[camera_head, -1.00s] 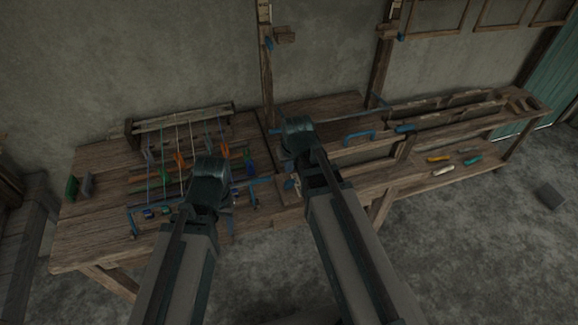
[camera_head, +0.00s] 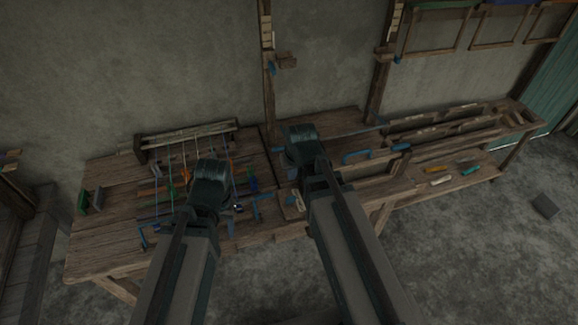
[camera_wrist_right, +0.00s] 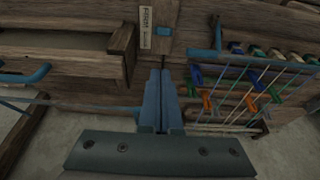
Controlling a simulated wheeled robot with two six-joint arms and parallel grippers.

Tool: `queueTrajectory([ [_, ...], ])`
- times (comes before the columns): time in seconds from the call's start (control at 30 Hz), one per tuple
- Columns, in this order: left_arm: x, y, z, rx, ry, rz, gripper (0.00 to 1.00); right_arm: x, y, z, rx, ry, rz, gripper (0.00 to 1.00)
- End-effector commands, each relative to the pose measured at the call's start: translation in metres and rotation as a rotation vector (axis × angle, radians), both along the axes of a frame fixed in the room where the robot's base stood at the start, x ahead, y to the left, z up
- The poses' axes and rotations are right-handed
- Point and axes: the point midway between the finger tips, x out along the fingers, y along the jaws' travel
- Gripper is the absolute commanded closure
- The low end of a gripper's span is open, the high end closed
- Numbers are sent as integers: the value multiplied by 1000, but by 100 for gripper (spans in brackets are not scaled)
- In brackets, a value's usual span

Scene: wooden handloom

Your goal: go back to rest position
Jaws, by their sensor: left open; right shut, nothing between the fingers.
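My left arm reaches over the left part of the wooden loom table (camera_head: 95,235) in the head view. Its gripper (camera_head: 209,172) is above the small loom frame with its coloured threads and clips; the wrist hides its fingertips. My right gripper (camera_head: 301,135) is above the table's middle, just right of the loom frame (camera_head: 188,138). In the right wrist view the right gripper's fingers (camera_wrist_right: 160,75) are closed together and empty. They point toward the table's wooden edge, with a pale label (camera_wrist_right: 145,28) beside them.
A blue handle (camera_head: 357,156) sits right of my right gripper. Wooden posts rise behind the table. Green and grey pieces stand at its left end.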

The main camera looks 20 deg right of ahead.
Motion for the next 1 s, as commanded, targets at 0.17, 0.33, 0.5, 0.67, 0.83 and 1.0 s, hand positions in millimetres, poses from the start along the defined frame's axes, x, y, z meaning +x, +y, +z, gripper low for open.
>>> queueTrajectory([
  [0.17, 0, 0, 16, 0, 0, -1, 49, -15, 0, 16, 0, 0, 0, 100],
  [0.33, 0, 0, 15, 0, 0, -1, 49, -15, -1, 15, 0, 0, 0, 100],
  [0.5, 0, 0, 15, 0, 0, -1, 49, -15, -1, 15, 0, 0, 0, 100],
  [0.67, 0, 0, 15, 0, 0, -1, 49, -15, -1, 15, 0, 0, 0, 100],
  [0.83, 0, 0, 15, 0, 0, -1, 49, -26, 17, 13, -11, 38, 37, 100],
  [1.0, 0, 0, 15, 0, 0, -1, 49, -69, 67, 7, -64, 173, 156, 100],
])
